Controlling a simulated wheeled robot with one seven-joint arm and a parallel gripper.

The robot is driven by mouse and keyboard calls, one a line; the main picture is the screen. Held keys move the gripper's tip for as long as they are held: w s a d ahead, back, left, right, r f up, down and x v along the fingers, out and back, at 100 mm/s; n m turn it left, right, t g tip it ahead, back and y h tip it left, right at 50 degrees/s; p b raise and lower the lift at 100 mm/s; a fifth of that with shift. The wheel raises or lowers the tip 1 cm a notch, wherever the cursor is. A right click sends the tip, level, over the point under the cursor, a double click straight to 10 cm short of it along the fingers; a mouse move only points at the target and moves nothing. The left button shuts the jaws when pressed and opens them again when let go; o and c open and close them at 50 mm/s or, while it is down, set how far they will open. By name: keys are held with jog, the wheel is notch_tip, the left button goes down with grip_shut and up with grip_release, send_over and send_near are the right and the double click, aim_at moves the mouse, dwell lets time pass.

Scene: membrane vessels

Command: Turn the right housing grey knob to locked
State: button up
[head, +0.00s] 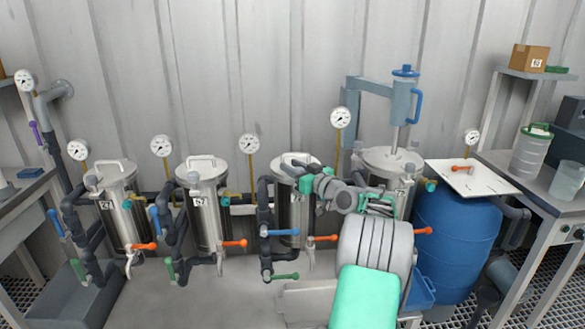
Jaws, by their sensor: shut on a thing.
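Several steel housings stand in a row against the wall. My gripper (307,187) is at the upper front of the third housing from the left (289,222), just below its lid. It is shut on what appears to be the grey knob. The knob is hidden by the jaws and wrist, so I cannot read its position. The rightmost housing (392,159) stands beyond my arm, which covers much of its front.
Dark pipes with orange, blue and green handles run before the housings. A blue barrel (459,245) with a white board (495,183) on it stands at the right. A grey bench (553,205) is at far right. Gauges (341,118) rise behind the lids.

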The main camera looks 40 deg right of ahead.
grip_shut()
